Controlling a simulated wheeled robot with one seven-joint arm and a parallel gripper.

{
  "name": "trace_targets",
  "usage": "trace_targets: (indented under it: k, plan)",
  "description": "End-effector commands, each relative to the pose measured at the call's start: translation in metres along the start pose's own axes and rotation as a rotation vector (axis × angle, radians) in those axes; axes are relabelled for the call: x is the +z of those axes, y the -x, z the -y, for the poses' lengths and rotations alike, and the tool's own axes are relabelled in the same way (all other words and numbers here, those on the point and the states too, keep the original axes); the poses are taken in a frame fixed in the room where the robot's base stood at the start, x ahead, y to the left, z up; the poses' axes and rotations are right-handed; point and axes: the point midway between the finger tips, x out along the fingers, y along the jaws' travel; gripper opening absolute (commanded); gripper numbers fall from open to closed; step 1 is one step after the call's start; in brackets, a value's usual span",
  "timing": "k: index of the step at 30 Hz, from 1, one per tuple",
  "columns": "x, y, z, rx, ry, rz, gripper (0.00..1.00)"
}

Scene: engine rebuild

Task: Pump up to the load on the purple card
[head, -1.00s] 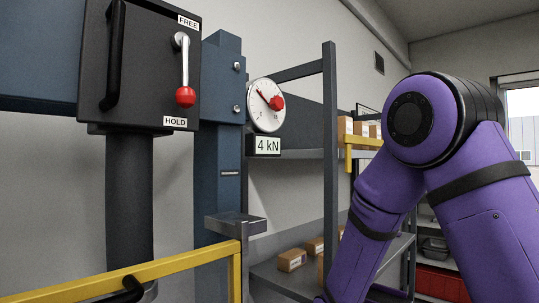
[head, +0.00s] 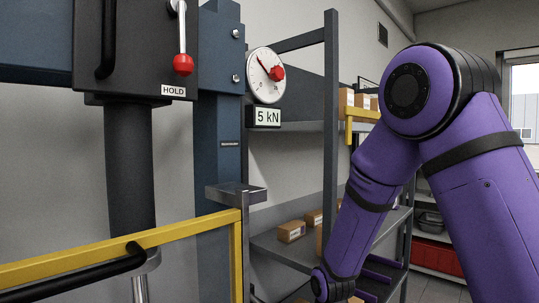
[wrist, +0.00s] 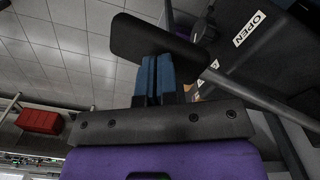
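The round dial gauge (head: 264,75) with a red knob hangs by the blue press column, and the display (head: 265,117) under it reads 5 kN. The valve lever (head: 183,64) points down at the HOLD label. In the wrist view, my gripper (wrist: 157,62) has its blue fingers close together at a black grip (wrist: 152,39), which joins a metal lever rod (wrist: 262,99). It looks shut on this grip, whose middle the fingers partly hide. The head view does not show my gripper. No purple card is visible.
A yellow rail (head: 120,258) crosses the lower left before the dark press cylinder (head: 130,170). A grey shelf rack (head: 331,170) with several boxes stands behind my purple arm. A black pump body (wrist: 262,42) labelled OPEN is close at the right of the wrist view.

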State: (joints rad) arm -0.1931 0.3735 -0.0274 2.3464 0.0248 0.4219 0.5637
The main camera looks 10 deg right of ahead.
Motion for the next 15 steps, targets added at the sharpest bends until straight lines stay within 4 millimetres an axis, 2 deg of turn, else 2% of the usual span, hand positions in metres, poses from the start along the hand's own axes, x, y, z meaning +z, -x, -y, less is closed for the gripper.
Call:
trace_targets:
  k: [5, 15]
  plan:
    - [0.0, 0.005, 0.0, -0.001, 0.0, -0.001, 0.0]
    - [0.0, 0.051, 0.001, -0.002, 0.0, -0.003, 0.0]
